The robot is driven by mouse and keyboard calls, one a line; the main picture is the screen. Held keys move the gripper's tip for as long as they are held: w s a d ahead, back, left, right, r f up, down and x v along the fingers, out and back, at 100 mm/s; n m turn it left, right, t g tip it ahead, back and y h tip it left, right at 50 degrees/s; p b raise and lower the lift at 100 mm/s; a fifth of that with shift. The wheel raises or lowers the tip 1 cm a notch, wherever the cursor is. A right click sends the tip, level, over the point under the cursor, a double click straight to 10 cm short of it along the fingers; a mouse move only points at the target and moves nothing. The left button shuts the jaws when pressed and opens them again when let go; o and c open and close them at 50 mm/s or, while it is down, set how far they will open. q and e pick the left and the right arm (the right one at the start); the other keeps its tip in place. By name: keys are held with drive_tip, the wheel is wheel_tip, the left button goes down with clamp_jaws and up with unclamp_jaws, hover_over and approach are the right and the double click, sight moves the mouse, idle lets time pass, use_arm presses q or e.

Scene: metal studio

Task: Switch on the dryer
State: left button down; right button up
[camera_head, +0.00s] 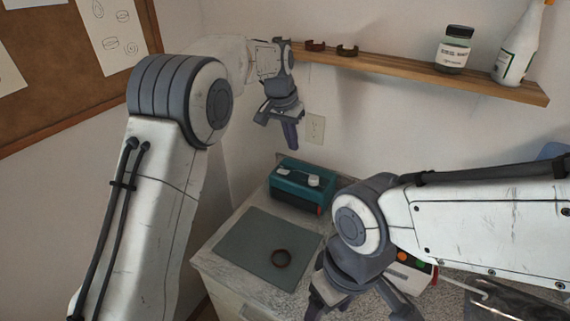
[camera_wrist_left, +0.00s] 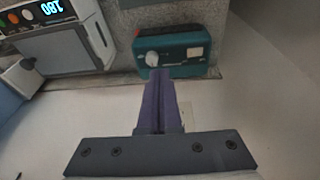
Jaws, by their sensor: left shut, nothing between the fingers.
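A teal box-shaped device (camera_head: 289,190) with pale knobs on top stands at the back of the bench. A white box-shaped device (camera_head: 410,267) with coloured buttons is partly hidden behind my right arm; in the left wrist view it (camera_wrist_left: 75,52) has a lit display reading 180. No readable label tells which is the dryer. My left gripper (camera_head: 291,143) is shut and empty, pointing down above the teal device, near the wall. In the left wrist view its fingers (camera_wrist_left: 160,75) overlap the teal device (camera_wrist_left: 182,52) below a white knob. My right gripper (camera_head: 358,305) is open, low in front.
A wooden shelf (camera_head: 400,69) on the wall carries a jar (camera_head: 454,50), a spray bottle (camera_head: 520,45) and small brown pieces. A wall outlet (camera_head: 315,128) is beside my left gripper.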

use_arm(q)
hover_over(287, 172)
drive_tip(key=s+a, duration=0.3)
drive_tip(key=f, duration=0.2)
drive_tip(key=shift+d+r+t, duration=0.2)
drive_tip(key=shift+r+t, duration=0.05)
drive_tip(key=shift+t, duration=0.05)
drive_tip(key=p+x, duration=0.2)
drive_tip(key=x, duration=0.2)
drive_tip(key=p+x, duration=0.1)
drive_tip(key=x, duration=0.3)
drive_tip(key=s+p+x, duration=0.1)
drive_tip(key=p+x, duration=0.1)
drive_tip(key=x, duration=0.3)
drive_tip(key=shift+a+f+p, duration=0.1)
drive_tip(key=shift+f+p, duration=0.05)
drive_tip(key=shift+p, duration=0.15)
drive_tip(key=shift+f, duration=0.45)
